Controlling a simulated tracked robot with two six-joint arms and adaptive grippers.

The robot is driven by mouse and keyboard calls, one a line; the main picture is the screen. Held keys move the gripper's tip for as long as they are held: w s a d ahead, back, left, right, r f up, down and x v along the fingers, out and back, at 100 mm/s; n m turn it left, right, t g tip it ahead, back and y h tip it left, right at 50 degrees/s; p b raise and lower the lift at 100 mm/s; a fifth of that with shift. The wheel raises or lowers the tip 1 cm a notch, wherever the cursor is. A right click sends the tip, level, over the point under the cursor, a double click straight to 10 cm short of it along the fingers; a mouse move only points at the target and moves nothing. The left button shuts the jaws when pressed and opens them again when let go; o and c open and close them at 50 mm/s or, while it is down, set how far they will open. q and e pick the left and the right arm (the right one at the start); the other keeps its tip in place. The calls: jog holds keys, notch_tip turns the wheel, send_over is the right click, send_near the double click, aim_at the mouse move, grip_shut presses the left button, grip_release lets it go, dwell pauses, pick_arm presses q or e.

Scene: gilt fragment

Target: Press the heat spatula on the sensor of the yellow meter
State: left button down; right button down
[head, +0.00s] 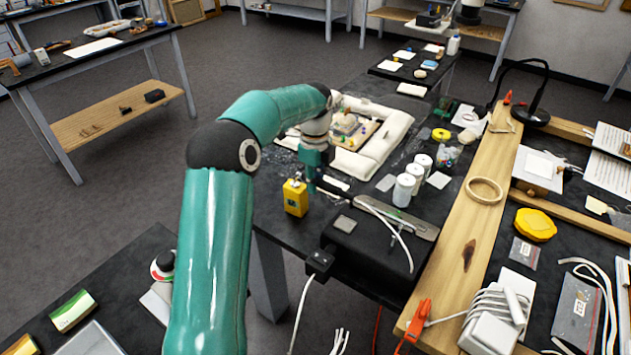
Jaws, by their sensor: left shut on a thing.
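The yellow meter (295,198) stands upright near the front edge of the dark bench, with a small fitting on its top. My left gripper (314,180) points down just right of the meter and is shut on the heat spatula (336,194). My right gripper is not in view.
A black box with a metal top (365,240) and white leads stands right of the meter. White-capped jars (403,190) are behind it. A padded white frame (385,140) lies beyond the gripper. A wooden beam (470,220) runs along the right.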

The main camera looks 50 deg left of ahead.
pick_arm(q)
jog(key=shift+r+p, duration=2.35)
jog(key=shift+r, duration=0.2)
